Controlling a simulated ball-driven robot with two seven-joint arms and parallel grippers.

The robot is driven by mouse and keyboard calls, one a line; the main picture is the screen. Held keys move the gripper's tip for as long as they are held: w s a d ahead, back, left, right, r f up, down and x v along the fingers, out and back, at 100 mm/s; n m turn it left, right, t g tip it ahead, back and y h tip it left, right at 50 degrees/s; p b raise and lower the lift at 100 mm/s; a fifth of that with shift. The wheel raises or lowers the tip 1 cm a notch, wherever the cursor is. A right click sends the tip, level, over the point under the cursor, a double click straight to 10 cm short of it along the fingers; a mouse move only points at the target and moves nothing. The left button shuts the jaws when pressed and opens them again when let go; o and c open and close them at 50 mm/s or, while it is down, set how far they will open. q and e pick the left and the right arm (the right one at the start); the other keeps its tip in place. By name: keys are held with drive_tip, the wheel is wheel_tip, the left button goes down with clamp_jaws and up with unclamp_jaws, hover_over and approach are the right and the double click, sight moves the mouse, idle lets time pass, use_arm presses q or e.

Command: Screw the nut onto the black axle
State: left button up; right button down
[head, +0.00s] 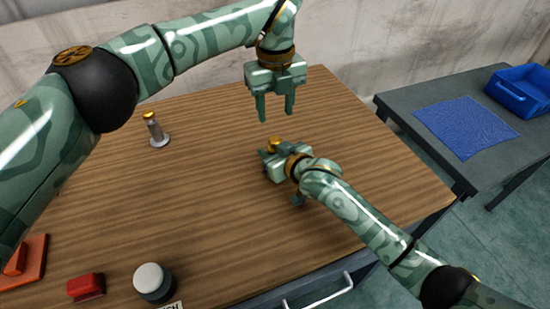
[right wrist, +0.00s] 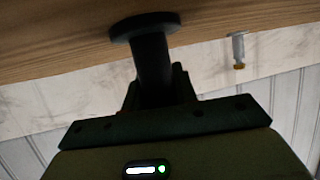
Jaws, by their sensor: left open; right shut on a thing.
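The black axle (right wrist: 152,60) stands on its round foot on the wooden table in the right wrist view, which shows the scene upside down. My right gripper (head: 268,159) is shut on the axle's shaft; its jaws also show in the right wrist view (right wrist: 160,95). A gold nut (head: 274,145) shows at the top of the held axle in the head view. How far it is threaded I cannot tell. My left gripper (head: 276,108) is open and empty, pointing down just above the nut, apart from it.
A silver axle with a gold top (head: 155,131) stands at the left on the table (head: 210,200). A red block (head: 85,287), a white-topped dark jar (head: 153,282) and an orange tray (head: 30,270) are at the front left. A side table holds a blue mat (head: 466,127) and blue bin (head: 520,90).

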sight(275, 139)
use_arm(q)
drive_tip(key=shift+f, duration=0.15)
drive_tip(key=shift+f, duration=3.9)
drive_tip(key=c, duration=1)
drive_tip(key=o, duration=1.2)
drive_tip(key=shift+r, duration=0.1)
wheel_tip(275, 139, up, 12)
drive_tip(key=shift+f, duration=0.1)
